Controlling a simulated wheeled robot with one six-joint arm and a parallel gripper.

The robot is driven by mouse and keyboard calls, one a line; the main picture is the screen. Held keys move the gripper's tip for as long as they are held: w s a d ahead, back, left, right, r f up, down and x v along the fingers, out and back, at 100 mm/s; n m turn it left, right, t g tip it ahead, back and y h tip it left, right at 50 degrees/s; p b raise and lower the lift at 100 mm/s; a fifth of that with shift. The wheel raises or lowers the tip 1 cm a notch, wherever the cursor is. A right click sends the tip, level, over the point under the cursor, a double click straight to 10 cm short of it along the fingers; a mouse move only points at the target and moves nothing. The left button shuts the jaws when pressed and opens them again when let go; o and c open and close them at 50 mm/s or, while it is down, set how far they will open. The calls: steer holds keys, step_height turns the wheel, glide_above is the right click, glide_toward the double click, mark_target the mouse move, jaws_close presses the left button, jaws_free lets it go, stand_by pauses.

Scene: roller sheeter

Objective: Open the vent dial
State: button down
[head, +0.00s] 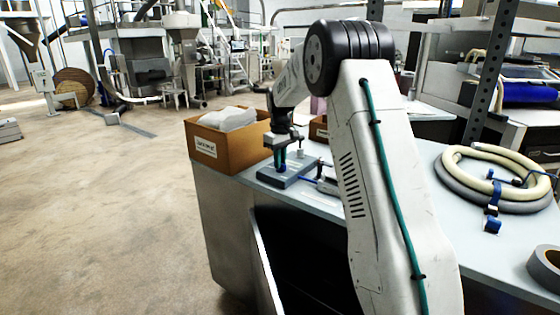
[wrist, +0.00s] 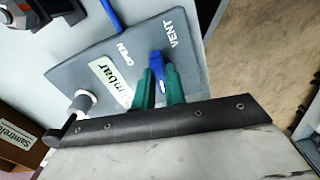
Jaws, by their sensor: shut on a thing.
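The vent dial (wrist: 156,60) is a blue lever on a grey panel (wrist: 85,65) printed with the words OPEN and VENT. In the wrist view its blue end points up between the two words, nearer to VENT. My gripper (wrist: 160,87) has its green fingers on both sides of the blue lever and is shut on it. The fingers hide part of the dial and of the white label below it. In the head view my gripper (head: 282,158) reaches down onto the small grey panel (head: 300,171) on the bench, and the dial is mostly hidden.
A cardboard box (head: 215,155) with white bags stands just left of the panel. A metal post (wrist: 82,100) rises from the panel beside my gripper. A blue tube runs off the panel. Coiled hoses (head: 465,196) and a tape roll (head: 545,265) lie at the bench's right.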

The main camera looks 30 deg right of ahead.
steer(key=m, duration=1.2)
steer(key=shift+m, duration=2)
steer(key=c, duration=1.4)
jaws_free()
steer(key=shift+c, duration=0.2)
